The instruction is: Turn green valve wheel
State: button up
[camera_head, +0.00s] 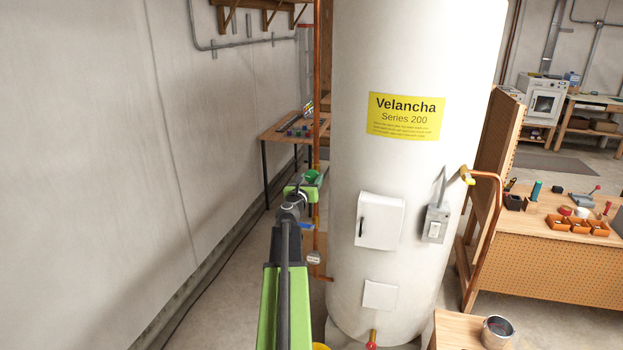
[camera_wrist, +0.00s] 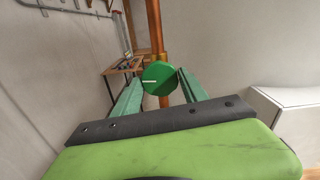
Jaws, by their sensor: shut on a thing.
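The green valve wheel (camera_wrist: 161,77) sits on a vertical copper pipe (camera_wrist: 155,30) and shows a short white mark, lying nearly level, on its left half in the wrist view. It also shows small in the head view (camera_head: 311,176), left of the white tank. My gripper (camera_wrist: 158,80) has one green finger on each side of the wheel and is shut on it. In the head view my gripper (camera_head: 304,187) reaches forward to the pipe, and its fingers partly hide the wheel's lower part.
A large white tank (camera_head: 400,60) with a yellow label stands just right of the pipe. A plain wall (camera_head: 90,150) runs along the left. A small wooden table (camera_head: 275,128) stands behind the pipe. A workbench (camera_head: 540,255) with orange bins is at the right.

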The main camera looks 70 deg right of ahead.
jog(key=n, duration=0.3)
jog(key=o, duration=0.7)
jog(key=a, duration=0.5)
jog(key=shift+s, duration=0.15)
